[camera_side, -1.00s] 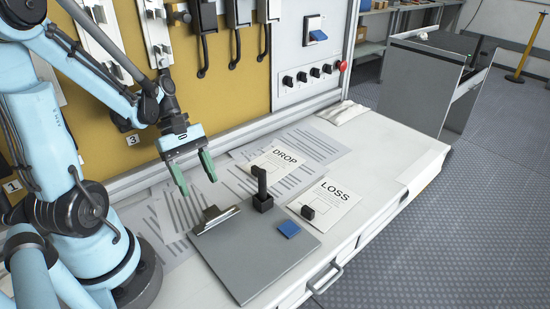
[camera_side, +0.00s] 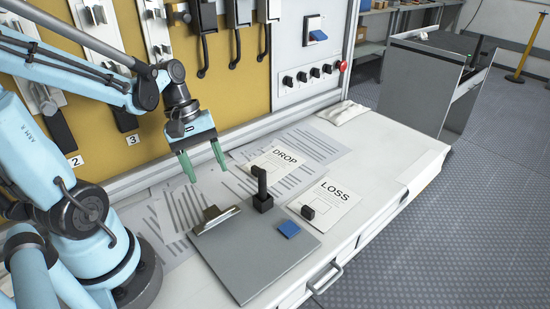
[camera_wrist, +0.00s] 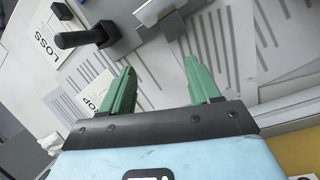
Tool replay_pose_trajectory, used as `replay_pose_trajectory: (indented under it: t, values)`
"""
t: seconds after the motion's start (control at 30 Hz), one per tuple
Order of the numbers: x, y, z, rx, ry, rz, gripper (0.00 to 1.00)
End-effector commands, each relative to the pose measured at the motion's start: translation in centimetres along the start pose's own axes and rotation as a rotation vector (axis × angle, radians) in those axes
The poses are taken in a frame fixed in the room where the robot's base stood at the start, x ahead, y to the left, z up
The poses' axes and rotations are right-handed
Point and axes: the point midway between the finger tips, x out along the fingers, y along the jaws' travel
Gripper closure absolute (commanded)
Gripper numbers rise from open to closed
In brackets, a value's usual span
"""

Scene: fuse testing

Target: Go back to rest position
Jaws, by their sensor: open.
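My gripper (camera_side: 204,163) has green fingers that stand apart with nothing between them. In the side view it hangs above the papers at the back of the white bench, behind the clipboard (camera_side: 262,262). In the wrist view the gripper (camera_wrist: 160,80) points over printed sheets (camera_wrist: 265,45), with the clipboard's metal clip (camera_wrist: 158,10) beyond its fingers. A black upright handle on a block (camera_side: 262,190) stands at the clipboard's upper edge. It also shows in the wrist view (camera_wrist: 80,38).
The DROP card (camera_side: 278,163) and LOSS card (camera_side: 335,197) lie on the bench, with a small black piece (camera_side: 308,212) on the LOSS card. A blue piece (camera_side: 288,229) lies on the clipboard. The yellow panel (camera_side: 240,95) with switches and fuse holders rises behind.

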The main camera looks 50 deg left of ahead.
Motion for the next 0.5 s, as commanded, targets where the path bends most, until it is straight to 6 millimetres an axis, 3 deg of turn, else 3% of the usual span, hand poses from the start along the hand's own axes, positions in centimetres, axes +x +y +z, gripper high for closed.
replay_pose_trajectory:
  t: [0.3,0.5]
  values:
    - [-1.2,5.0,3.5,0.8,0.41,0.038,0.38]
    - [-2.3,7.1,5.5,1.145,0.592,0.056,0.38]
